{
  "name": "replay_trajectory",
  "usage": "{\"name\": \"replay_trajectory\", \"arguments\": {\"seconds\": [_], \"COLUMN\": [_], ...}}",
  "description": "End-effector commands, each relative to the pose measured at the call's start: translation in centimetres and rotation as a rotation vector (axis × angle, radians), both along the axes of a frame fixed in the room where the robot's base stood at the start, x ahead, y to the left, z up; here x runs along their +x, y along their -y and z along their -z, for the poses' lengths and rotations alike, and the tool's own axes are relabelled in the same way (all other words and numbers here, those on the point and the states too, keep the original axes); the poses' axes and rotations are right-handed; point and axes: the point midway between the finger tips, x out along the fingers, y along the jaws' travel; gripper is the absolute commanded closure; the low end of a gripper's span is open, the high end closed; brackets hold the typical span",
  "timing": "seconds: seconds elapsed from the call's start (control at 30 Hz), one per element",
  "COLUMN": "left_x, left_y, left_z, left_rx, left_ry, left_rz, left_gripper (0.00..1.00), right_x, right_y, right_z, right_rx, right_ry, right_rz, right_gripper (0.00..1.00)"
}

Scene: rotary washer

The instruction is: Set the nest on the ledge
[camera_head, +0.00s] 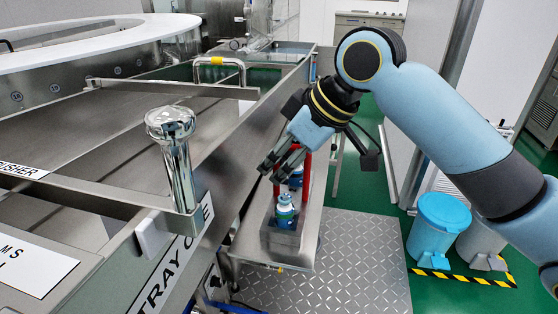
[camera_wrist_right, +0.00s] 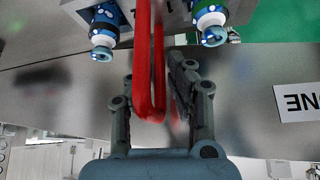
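The nest (camera_head: 283,238) is a small metal carrier with a tall red handle (camera_head: 306,168) and blue-and-white bottles. It stands on the ledge (camera_head: 251,238), the metal shelf along the machine's side; their contact cannot be made out. My right gripper (camera_head: 277,163) is at the top of the handle, above the bottles. In the right wrist view the red handle (camera_wrist_right: 142,60) lies between the two fingers (camera_wrist_right: 150,85). A gap shows on the right of the handle, so the fingers look open around it. Bottles (camera_wrist_right: 103,40) show at the top. My left gripper is not in view.
The machine's long metal wall (camera_head: 235,160) runs beside the nest on the left. A shiny metal post (camera_head: 178,165) stands in front. A treadplate step (camera_head: 345,265) lies on the right, with a blue bin (camera_head: 440,230) and a grey bin (camera_head: 482,245) beyond.

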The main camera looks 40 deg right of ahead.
Motion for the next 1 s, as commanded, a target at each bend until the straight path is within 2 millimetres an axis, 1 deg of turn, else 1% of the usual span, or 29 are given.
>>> {"name": "replay_trajectory", "arguments": {"seconds": [0.03,0.1,0.33,0.47,0.57,0.8,1.0], "left_x": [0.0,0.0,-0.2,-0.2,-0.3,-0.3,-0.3], "left_y": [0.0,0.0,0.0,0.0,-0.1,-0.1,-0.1], "left_z": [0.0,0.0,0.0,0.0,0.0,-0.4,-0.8], "left_rx": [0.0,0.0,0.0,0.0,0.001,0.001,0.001], "left_ry": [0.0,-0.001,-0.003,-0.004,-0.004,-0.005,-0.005], "left_rz": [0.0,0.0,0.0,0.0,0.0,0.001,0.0], "left_gripper": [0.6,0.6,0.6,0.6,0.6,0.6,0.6], "right_x": [0.0,0.0,0.0,-0.1,-0.7,-2.9,-4.4], "right_y": [0.0,0.0,0.0,0.2,0.6,1.9,2.7], "right_z": [0.0,0.0,0.0,-0.6,-1.7,-5.6,-8.1], "right_rx": [0.0,0.0,0.0,-0.003,-0.006,-0.01,-0.009], "right_ry": [0.0,0.0,0.0,0.003,0.005,0.002,0.001], "right_rz": [0.0,0.0,0.0,0.0,-0.001,-0.002,-0.002], "right_gripper": [0.74,0.65,0.65,0.65,0.65,0.65,0.65]}}
